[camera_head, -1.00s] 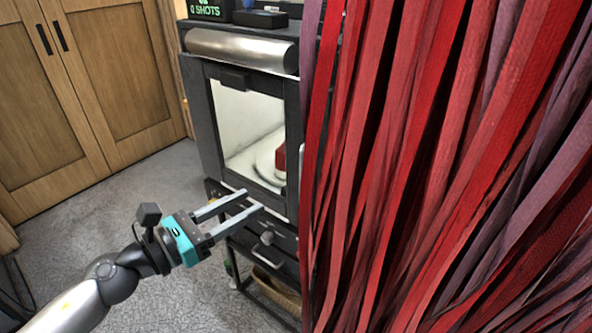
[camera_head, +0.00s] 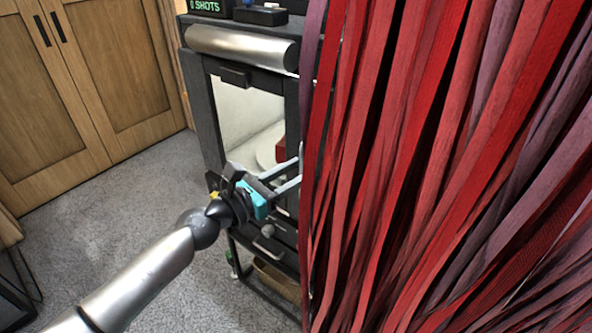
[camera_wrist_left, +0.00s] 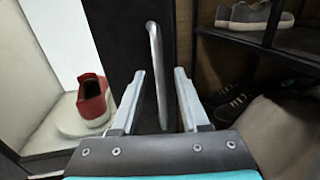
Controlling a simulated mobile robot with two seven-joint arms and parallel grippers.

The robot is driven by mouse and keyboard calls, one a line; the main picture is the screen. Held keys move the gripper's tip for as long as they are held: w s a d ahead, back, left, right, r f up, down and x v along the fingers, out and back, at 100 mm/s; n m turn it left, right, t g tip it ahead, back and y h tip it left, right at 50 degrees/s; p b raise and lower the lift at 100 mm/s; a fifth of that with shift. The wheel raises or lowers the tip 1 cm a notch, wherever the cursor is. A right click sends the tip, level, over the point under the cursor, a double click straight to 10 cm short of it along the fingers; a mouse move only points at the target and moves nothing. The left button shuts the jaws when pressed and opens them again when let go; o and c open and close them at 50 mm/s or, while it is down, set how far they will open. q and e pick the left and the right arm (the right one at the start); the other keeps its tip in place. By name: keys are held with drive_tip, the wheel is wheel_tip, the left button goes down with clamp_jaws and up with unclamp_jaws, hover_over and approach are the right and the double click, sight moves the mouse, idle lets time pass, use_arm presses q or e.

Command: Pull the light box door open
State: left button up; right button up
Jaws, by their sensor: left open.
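The light box door (camera_head: 209,120) is a dark frame around a clear pane and looks closed in the head view. Its silver vertical handle (camera_wrist_left: 156,70) shows in the left wrist view, between the two fingers of my left gripper (camera_wrist_left: 160,98). The gripper is open, with the handle's lower part between its fingers; I cannot tell if either finger touches it. In the head view my left gripper (camera_head: 283,175) is in front of the door's lower right part, its fingertips by the red strips. A red sneaker (camera_wrist_left: 93,100) stands inside the box. My right gripper is not in view.
Red and purple hanging strips (camera_head: 440,170) cover the right half of the head view and hide what is behind them. A shelf with shoes (camera_wrist_left: 258,16) is right of the door in the left wrist view. Grey carpet (camera_head: 110,215) is free at the left, before wooden cabinets (camera_head: 105,70).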

use_arm(q)
clamp_jaws()
idle(0.3)
idle(1.1)
